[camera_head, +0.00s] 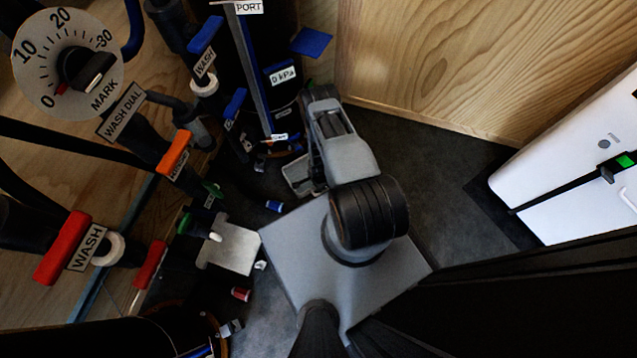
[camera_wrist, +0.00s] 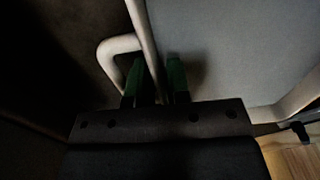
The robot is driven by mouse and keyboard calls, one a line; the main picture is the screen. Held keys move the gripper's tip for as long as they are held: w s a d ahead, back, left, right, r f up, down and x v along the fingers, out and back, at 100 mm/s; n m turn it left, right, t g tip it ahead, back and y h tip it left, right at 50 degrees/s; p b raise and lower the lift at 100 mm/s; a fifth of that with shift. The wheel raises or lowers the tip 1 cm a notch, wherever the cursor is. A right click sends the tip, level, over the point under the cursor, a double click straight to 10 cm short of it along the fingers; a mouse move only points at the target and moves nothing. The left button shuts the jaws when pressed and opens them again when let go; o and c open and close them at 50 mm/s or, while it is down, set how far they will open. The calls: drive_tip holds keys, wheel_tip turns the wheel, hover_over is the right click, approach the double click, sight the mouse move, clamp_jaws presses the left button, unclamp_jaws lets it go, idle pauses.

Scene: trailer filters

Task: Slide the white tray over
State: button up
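In the wrist view, a pale rim with a rounded corner and a loop handle (camera_wrist: 115,46) borders a flat grey surface (camera_wrist: 235,50); this looks like the white tray, seen only in part. My gripper (camera_wrist: 156,78) has its two green fingers apart, one on each side of the pale rim, beside the loop handle. A dark gap shows between the rim and the right finger; contact on the left cannot be told. In the head view my arm hides the gripper, and I cannot pick out the tray clearly there.
Valves and pipes with coloured handles, such as a red one (camera_head: 62,248), crowd the left. A dial (camera_head: 68,66) is at upper left. A small metal plate (camera_head: 230,246) and loose small parts lie low. A white cabinet (camera_head: 575,165) stands right. Dark floor (camera_head: 445,160) is clear between.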

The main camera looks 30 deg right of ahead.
drive_tip(key=shift+f, duration=0.6)
drive_tip(key=shift+c, duration=0.3)
clamp_jaws()
drive_tip(key=shift+s, duration=0.1)
idle(0.8)
